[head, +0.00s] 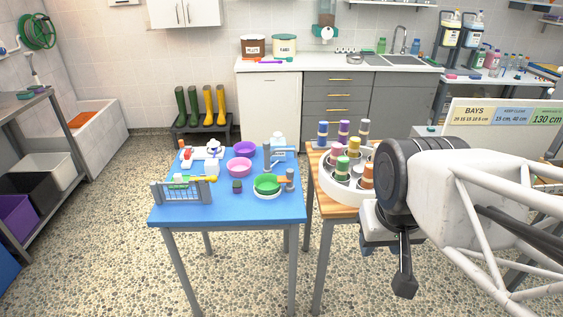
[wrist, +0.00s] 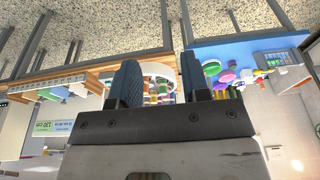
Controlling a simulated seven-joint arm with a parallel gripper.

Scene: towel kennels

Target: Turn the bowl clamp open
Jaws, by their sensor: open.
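A green bowl (head: 267,183) sits in a white ring-shaped holder (head: 268,196) at the right side of the blue table. My gripper (head: 403,274) hangs in front of and to the right of the wooden stand, well apart from the bowl. In the wrist view my gripper (wrist: 159,66) shows two dark fingers spread apart with nothing between them. The green bowl (wrist: 227,76) shows small beyond the right finger.
The blue table (head: 235,213) also bears a purple bowl (head: 239,165), a pink bowl (head: 244,147), a grey rack (head: 182,192) and small items. A white round carousel (head: 340,184) with several coloured rolls stands on the wooden stand, between my arm and the blue table. The floor in front is clear.

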